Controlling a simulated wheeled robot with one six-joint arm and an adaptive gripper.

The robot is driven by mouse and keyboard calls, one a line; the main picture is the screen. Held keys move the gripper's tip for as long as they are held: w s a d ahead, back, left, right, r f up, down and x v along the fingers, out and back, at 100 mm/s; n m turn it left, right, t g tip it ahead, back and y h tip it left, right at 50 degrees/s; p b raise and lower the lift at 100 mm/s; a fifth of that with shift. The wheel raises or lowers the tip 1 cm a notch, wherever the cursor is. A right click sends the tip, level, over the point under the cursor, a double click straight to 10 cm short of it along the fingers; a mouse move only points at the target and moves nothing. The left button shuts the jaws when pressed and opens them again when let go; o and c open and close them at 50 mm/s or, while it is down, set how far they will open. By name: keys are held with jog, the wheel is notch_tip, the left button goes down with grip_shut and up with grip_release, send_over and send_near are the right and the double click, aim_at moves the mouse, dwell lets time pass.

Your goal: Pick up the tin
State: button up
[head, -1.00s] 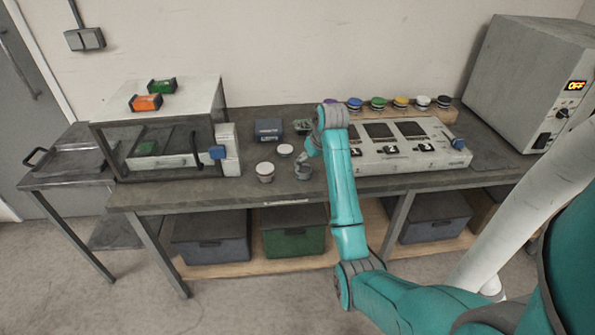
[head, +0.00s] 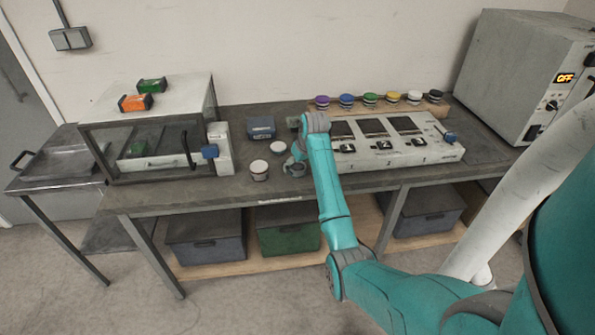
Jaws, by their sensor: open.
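A small round tin with a pale lid (head: 259,170) stands upright near the front edge of the workbench. A second round item with a white top (head: 278,147) sits just behind it and to the right; I cannot tell if it is also a tin. My gripper (head: 291,169) is low over the bench, just right of the front tin and apart from it. It is open, small in view and partly hidden by my own wrist, with nothing seen in it.
The workbench (head: 160,200) holds a frame box with a handle (head: 150,165) at left and a dark blue box (head: 261,128) behind the tins. A control panel (head: 400,152) stands right of my arm, with several coloured round pieces on a wooden strip (head: 432,107) behind it.

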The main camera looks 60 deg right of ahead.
jog(key=shift+x, duration=0.9)
jog(key=c, duration=1.3)
jog(key=shift+r, duration=0.1)
jog(key=shift+d+r, duration=0.1)
